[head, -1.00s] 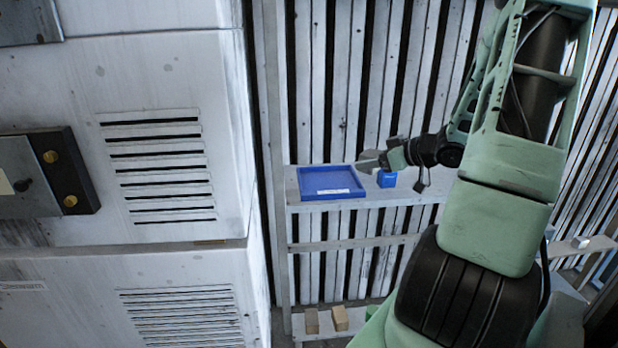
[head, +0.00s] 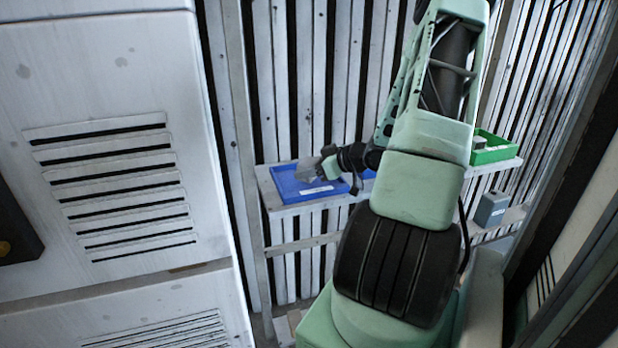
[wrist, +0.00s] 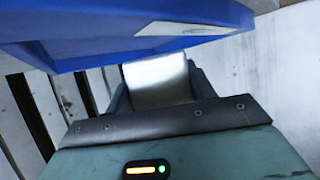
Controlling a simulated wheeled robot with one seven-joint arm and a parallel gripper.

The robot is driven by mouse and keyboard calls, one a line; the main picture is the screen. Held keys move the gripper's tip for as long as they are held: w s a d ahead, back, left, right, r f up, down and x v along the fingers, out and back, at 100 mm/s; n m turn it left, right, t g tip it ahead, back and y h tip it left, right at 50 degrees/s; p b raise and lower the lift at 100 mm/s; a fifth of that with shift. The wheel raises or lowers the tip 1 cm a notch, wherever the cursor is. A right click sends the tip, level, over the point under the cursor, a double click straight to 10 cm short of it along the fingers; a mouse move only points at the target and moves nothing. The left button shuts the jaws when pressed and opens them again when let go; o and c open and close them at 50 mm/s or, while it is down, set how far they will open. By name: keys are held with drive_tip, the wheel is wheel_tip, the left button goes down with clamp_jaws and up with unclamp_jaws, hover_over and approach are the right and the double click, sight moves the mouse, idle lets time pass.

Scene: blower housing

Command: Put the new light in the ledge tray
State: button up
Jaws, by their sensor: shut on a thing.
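The blue ledge tray (head: 283,184) with a white label on its front lip sits on the shelf in the head view. It looks empty where I can see it. Its blue wall (wrist: 90,50) also crosses the top of the wrist view. My gripper (head: 306,172) is over the tray, at its right part. In the wrist view my gripper (wrist: 158,88) is shut on a pale, block-like thing, which I take as the new light (wrist: 156,78). Its far end is hidden behind the tray wall. I cannot tell whether it touches the tray.
A small blue object (head: 369,174) shows on the shelf behind my wrist. A green bin (head: 492,150) stands further right, with a grey box (head: 491,209) below. A large white louvred cabinet (head: 120,190) fills the left. A slatted wall is behind the shelf.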

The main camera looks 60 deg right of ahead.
drive_tip(key=shift+f, duration=1.25)
drive_tip(key=shift+f, duration=0.2)
drive_tip(key=o, duration=1.1)
drive_tip(key=shift+r, duration=0.25)
drive_tip(key=v, duration=1.2)
